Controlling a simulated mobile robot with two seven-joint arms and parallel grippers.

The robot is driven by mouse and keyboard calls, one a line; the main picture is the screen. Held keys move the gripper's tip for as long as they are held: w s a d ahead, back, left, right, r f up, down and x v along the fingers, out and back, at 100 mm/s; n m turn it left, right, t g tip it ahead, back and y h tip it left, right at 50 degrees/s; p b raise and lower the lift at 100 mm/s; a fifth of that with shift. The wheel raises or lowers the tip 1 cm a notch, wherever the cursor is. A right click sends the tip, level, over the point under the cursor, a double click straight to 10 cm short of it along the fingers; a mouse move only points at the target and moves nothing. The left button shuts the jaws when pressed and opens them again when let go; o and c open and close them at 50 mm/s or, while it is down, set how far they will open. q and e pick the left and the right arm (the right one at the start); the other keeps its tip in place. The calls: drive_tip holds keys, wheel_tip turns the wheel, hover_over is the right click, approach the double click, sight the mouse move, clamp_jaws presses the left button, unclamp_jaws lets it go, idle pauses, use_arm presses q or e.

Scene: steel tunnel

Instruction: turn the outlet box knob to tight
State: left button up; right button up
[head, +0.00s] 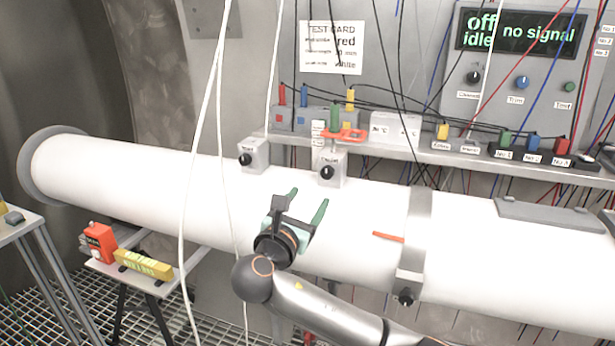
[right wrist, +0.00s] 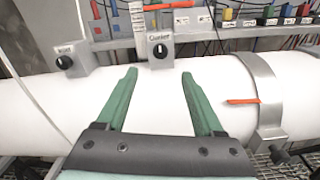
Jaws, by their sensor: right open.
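The outlet box (head: 331,161) is a small grey box on top of the white pipe, with a round black knob (head: 327,172) on its front. In the right wrist view the knob (right wrist: 160,50) shows a pale, roughly vertical mark under the box's label; I cannot read any tight marking. A similar inlet box (head: 256,152) stands to its left. My right gripper (head: 310,197) is open and empty in front of the pipe, below and short of the outlet knob. In the right wrist view its green fingers (right wrist: 160,74) stand either side of the knob's line, apart from it. My left gripper is not in view.
A shelf (head: 470,156) with coloured blocks and wires runs behind the pipe (head: 130,180). An orange-red piece (head: 343,135) lies just above the outlet box. White cables (head: 203,130) hang at left. A metal strap (head: 415,235) circles the pipe at right.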

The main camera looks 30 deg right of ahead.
sight(326, 174)
drive_tip(key=p+x, duration=0.1)
drive_tip(key=x, duration=1.1)
drive_tip(key=shift+w+d, duration=0.1)
drive_tip(key=shift+f, duration=0.1)
clamp_jaws()
